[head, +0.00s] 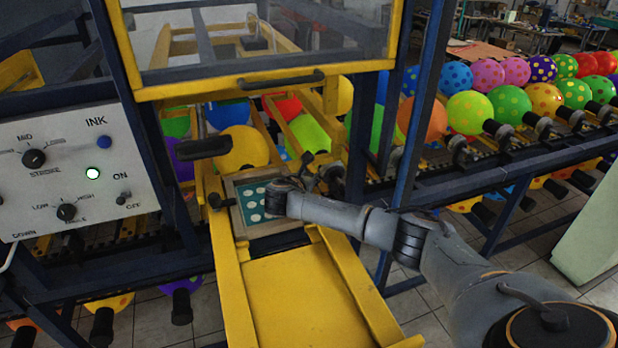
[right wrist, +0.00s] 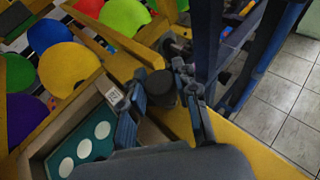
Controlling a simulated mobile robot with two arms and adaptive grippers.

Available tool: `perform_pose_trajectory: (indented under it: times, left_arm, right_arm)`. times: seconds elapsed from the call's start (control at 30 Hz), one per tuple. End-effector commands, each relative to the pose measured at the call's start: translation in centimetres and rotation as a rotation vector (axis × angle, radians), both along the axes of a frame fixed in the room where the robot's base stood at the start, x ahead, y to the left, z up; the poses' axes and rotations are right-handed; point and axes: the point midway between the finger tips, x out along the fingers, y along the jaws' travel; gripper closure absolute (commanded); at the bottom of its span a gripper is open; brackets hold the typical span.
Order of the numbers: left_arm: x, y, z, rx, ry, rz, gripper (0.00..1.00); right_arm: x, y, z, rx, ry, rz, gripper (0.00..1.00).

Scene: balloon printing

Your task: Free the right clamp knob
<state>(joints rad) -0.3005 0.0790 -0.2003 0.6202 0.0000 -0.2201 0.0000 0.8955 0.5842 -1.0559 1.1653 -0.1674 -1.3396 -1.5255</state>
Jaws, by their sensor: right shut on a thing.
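My right gripper (head: 322,172) reaches in from the right, over the right side of the yellow printing frame. In the right wrist view its fingers (right wrist: 161,92) stand on either side of the dark right clamp knob (right wrist: 160,84) and are shut on it. In the head view the gripper and wrist largely hide this knob. A framed teal plate with white dots (head: 235,218) lies between the clamps, partly covered by my wrist. The plate also shows in the right wrist view (right wrist: 84,146). The dark left clamp knob (head: 215,202) is at the plate's left edge. My left gripper is not in view.
A yellow tray (head: 300,296) extends in front of the plate. A control panel (head: 70,165) with a lit green lamp stands at the left. A blue post (head: 420,110) rises close to my right arm. Rows of dotted balloons (head: 470,112) fill the racks behind.

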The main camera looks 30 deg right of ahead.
Motion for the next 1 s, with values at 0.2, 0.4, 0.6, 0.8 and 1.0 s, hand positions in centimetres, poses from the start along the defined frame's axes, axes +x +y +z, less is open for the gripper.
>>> perform_pose_trajectory:
  times: [0.2,0.4,0.6,0.8,1.0]
  left_arm:
    - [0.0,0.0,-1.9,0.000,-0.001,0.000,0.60]
    - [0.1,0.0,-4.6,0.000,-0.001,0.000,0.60]
    - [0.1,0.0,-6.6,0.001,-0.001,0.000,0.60]
    - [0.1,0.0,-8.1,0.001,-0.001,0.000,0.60]
    - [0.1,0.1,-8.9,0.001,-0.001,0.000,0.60]
  right_arm:
    - [0.1,0.2,-0.5,0.003,0.001,-0.208,1.00]
    - [0.0,0.1,-0.7,0.001,0.001,-0.376,1.00]
    - [0.0,0.0,-0.6,0.001,0.001,-0.475,1.00]
    - [0.0,0.0,-0.4,0.000,0.002,-0.541,1.00]
    - [0.0,0.0,-0.2,0.000,0.002,-0.578,1.00]
